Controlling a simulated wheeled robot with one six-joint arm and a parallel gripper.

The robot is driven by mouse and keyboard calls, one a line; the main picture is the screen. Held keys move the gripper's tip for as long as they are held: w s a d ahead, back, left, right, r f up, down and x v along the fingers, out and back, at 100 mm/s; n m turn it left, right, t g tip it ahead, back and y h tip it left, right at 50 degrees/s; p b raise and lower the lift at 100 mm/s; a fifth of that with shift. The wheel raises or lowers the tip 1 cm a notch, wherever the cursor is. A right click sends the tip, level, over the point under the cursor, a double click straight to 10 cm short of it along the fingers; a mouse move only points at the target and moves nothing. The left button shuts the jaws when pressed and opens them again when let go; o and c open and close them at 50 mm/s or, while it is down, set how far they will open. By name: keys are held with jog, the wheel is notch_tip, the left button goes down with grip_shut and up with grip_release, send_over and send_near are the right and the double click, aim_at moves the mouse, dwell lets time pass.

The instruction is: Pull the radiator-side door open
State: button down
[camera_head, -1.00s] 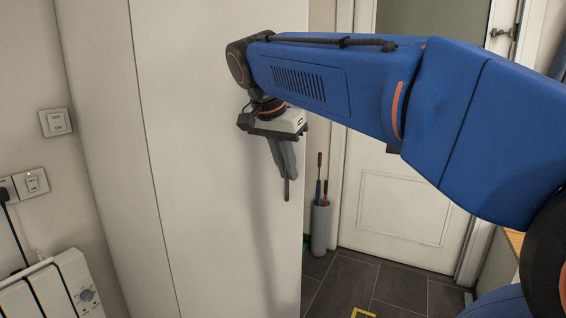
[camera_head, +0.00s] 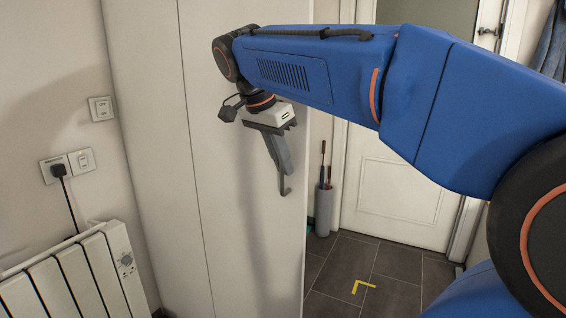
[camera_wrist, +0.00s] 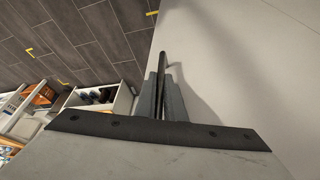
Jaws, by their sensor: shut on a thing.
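The radiator-side door appears to be the tall white panel (camera_head: 225,215) left of the hallway, with a vertical seam along its left side. It also fills the right of the wrist view (camera_wrist: 250,60). A thin dark bar handle (camera_head: 287,190) is near the panel's right edge; its end shows between my fingers in the wrist view (camera_wrist: 163,62). My gripper (camera_head: 281,165) points down in front of the panel, and its fingers (camera_wrist: 166,92) are shut on the handle. The fingers hide much of the bar. I cannot tell how far the door stands open.
A white radiator (camera_head: 75,280) stands at the lower left, below wall switches (camera_head: 82,160). An umbrella stand (camera_head: 323,210) is beyond the panel's right edge, before a white hallway door (camera_head: 395,195). Shelving (camera_wrist: 100,97) shows in the wrist view.

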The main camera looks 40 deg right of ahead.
jog(key=c, duration=1.8)
grip_release()
jog(key=shift+c, duration=0.2)
jog(key=v, duration=1.7)
jog(key=shift+r, duration=0.25)
jog(key=s+a+f+n+t+y, duration=0.1)
jog(key=f+n, duration=0.4)
jog(key=f, duration=0.9)
jog(key=s+a+f+n+t+y, duration=0.2)
jog(key=s+f+n, duration=0.3)
jog(key=f, duration=0.9)
jog(key=s+a+f+n+t+y, duration=0.1)
jog(key=f+n, duration=0.6)
jog(key=f, duration=0.7)
jog(key=s+a, duration=0.1)
jog(key=s, duration=0.1)
jog(key=shift+s+a+t+y, duration=0.3)
jog(key=shift+s+a, duration=0.05)
jog(key=shift+a, duration=0.05)
